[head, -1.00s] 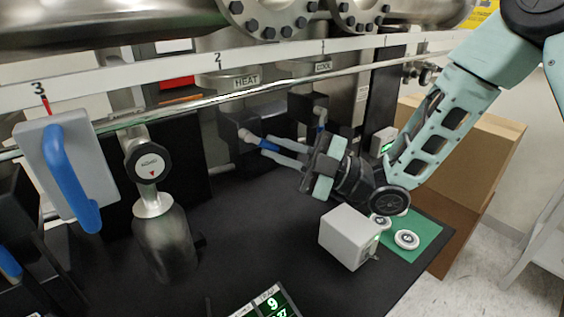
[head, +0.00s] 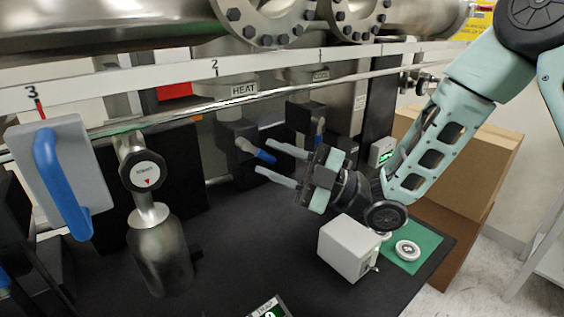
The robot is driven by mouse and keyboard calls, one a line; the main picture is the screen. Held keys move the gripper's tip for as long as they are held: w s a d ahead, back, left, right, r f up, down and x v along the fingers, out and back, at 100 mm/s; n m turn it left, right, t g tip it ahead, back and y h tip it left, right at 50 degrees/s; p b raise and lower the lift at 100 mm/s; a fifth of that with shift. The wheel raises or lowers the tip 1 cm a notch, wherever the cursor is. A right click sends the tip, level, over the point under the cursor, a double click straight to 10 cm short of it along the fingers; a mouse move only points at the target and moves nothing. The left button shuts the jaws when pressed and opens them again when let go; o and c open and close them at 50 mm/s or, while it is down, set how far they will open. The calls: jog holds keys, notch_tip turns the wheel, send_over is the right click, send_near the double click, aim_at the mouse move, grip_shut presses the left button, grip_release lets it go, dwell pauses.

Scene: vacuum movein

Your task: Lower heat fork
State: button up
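The HEAT label (head: 244,90) hangs on the rail. Below it, a black block (head: 236,134) carries a short lever with a blue tip (head: 265,156), which I take as the heat fork. The lever points right and slightly down. My gripper (head: 264,157) is open, with its two long pale fingers spread above and below the blue tip. I cannot tell whether either finger touches it.
A grey plate with a large blue handle (head: 62,185) is at the left. A round gauge (head: 142,170) sits above a metal cylinder (head: 160,255). A white box (head: 347,248) and a green mat (head: 425,243) lie under my wrist. The black tabletop (head: 240,245) is clear in the middle.

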jog(key=b+v, duration=0.6)
jog(key=v, duration=1.1)
jog(key=shift+d, duration=0.15)
jog(key=shift+f, duration=0.1)
grip_shut()
jog(key=a+r+m+t+h+p, duration=0.1)
jog(key=a+r+m+h+p, duration=0.3)
jog(key=r+m+h+p, duration=1.05)
jog(key=w+a+f+m+y+p, duration=0.3)
jog(key=a+f+m+y+p, duration=0.1)
jog(key=a+m+p, duration=0.3)
jog(key=shift+w+a+f+m+t, duration=0.35)
jog(key=shift+a+f+m, duration=0.65)
jog(key=shift+a, duration=0.75)
